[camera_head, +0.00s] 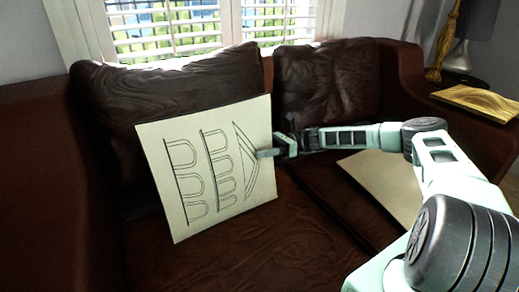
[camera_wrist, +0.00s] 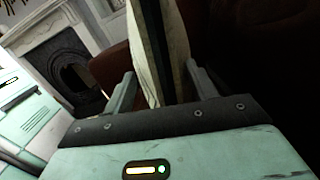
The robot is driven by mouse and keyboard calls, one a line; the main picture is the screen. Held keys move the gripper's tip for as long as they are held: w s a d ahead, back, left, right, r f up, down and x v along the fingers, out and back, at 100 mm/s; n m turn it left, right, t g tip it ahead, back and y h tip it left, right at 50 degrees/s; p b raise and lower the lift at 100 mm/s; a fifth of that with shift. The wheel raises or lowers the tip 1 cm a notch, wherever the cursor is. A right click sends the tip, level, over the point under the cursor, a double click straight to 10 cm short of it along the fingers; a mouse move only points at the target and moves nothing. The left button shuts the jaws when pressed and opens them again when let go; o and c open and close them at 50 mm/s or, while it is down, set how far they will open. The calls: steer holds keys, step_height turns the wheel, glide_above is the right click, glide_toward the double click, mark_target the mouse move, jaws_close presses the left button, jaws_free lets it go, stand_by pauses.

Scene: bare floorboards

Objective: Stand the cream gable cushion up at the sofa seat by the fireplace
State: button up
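The cream gable cushion (camera_head: 208,190) is a square panel with a black line drawing of arches and a gable, turned on its side. It is upright and tilted over the left sofa seat (camera_head: 230,255), in front of the left back cushion. Its lower-left corner is close to the seat; I cannot tell whether it touches. My gripper (camera_head: 268,153) is at its right edge. In the wrist view, the cushion (camera_wrist: 150,50) stands edge-on between my two fingers (camera_wrist: 160,88), which close on its sides. The fireplace (camera_wrist: 65,55) shows at upper left in the wrist view.
Dark brown back cushions (camera_head: 165,95) line the brown leather sofa. A second cream panel (camera_head: 385,190) lies on the right seat, partly hidden by my arm. A wooden board (camera_head: 480,102) rests on the right armrest, near a lamp (camera_head: 458,55). A shuttered window is behind.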

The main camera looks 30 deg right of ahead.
steer(key=shift+o, duration=0.4)
steer(key=shift+f, duration=0.1)
steer(key=d+f, duration=0.1)
steer(key=d, duration=1.6)
steer(key=shift+s+d+p, duration=0.2)
steer(key=shift+s+p, duration=0.25)
